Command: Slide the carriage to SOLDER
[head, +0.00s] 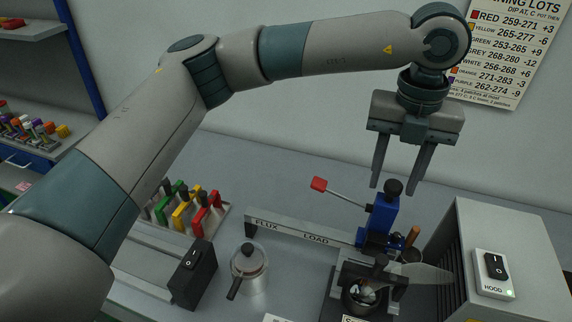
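The blue carriage (381,218) stands upright at the right end of the visible white rail (285,230), to the right of the LOAD mark. It has a black knob (393,187) on top and a lever with a red tip (319,184) reaching left. The rail reads FLUX at left and LOAD further right; I cannot read a SOLDER mark on it. My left gripper (396,191) is open and points down, its fingertips on either side of the knob in the picture. I cannot tell whether they are around it in depth. My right gripper is not in view.
A dark pot (363,297) sits in front of the carriage. A grey hood box (510,245) with a switch stands at right. A lidded metal pot (248,272), a black switch box (192,274) and a rack of coloured clips (187,208) are at left.

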